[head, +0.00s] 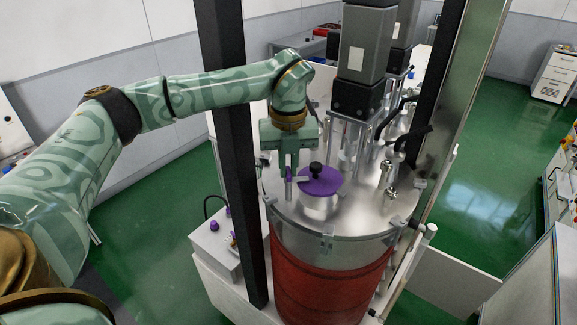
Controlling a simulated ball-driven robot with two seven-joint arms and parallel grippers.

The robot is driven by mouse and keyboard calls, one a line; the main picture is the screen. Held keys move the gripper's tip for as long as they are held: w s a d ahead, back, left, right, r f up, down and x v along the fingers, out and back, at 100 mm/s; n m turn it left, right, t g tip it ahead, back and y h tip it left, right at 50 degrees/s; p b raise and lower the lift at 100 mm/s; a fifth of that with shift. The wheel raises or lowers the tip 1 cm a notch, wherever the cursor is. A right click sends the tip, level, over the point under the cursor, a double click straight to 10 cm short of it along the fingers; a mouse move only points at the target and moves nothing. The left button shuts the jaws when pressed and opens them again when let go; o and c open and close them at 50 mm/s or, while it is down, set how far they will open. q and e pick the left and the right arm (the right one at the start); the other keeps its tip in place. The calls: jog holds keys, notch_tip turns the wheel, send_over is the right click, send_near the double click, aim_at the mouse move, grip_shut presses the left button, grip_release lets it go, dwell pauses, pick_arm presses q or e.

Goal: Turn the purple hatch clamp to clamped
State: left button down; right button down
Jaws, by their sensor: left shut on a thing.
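A purple round hatch cover (324,183) with a black knob lies on the flat metal lid of the red drum. The purple hatch clamp (289,174) stands at the left side of this cover and shows only as a small purple strip. My left gripper (291,179) points down over it, with its fingers shut on the clamp. The fingers hide most of the clamp, so its angle cannot be told. My right gripper is not in view.
The red drum (325,285) stands below the lid (355,212). A dark post (237,150) rises close to my left arm. A grey motor unit (366,50) stands behind the hatch. A white control box (215,245) with purple knobs sits at lower left.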

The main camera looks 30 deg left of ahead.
aim_at(288, 171)
pick_arm(q)
jog(key=shift+w+r+n, duration=0.1)
jog(key=shift+r+n, duration=0.1)
jog(key=shift+n, duration=0.1)
jog(key=c, duration=1.5)
grip_release()
jog(key=shift+d, duration=0.1)
jog(key=shift+r, duration=0.15)
notch_tip(288, 171, up, 16)
jog(key=b, duration=0.2)
jog(key=shift+s, duration=0.2)
